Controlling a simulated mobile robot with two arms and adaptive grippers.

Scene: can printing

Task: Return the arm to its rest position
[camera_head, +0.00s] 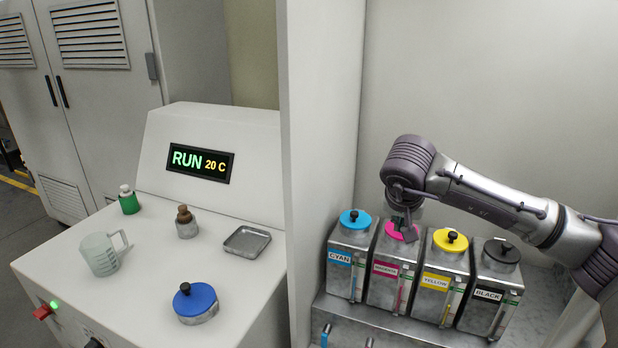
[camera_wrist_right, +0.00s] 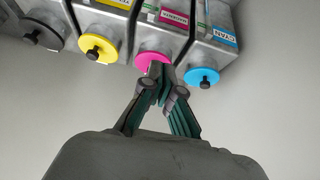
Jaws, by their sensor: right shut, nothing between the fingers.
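My right arm (camera_head: 490,205) reaches in from the right in the head view. My right gripper (camera_head: 404,228) points down at the magenta lid of the magenta ink tank (camera_head: 388,283). In the right wrist view my right gripper (camera_wrist_right: 160,84) is shut and empty, its fingertips at or just over the magenta lid (camera_wrist_right: 152,60). The fingertips cover part of that lid and hide its knob; I cannot tell whether they touch it. My left gripper is not in view.
A cyan tank (camera_head: 345,268), a yellow tank (camera_head: 438,287) and a black tank (camera_head: 490,300) stand close beside the magenta one. A wall panel (camera_head: 318,130) separates them from the machine top with a beaker (camera_head: 100,254), a tray (camera_head: 247,242) and a blue-lidded pot (camera_head: 196,302).

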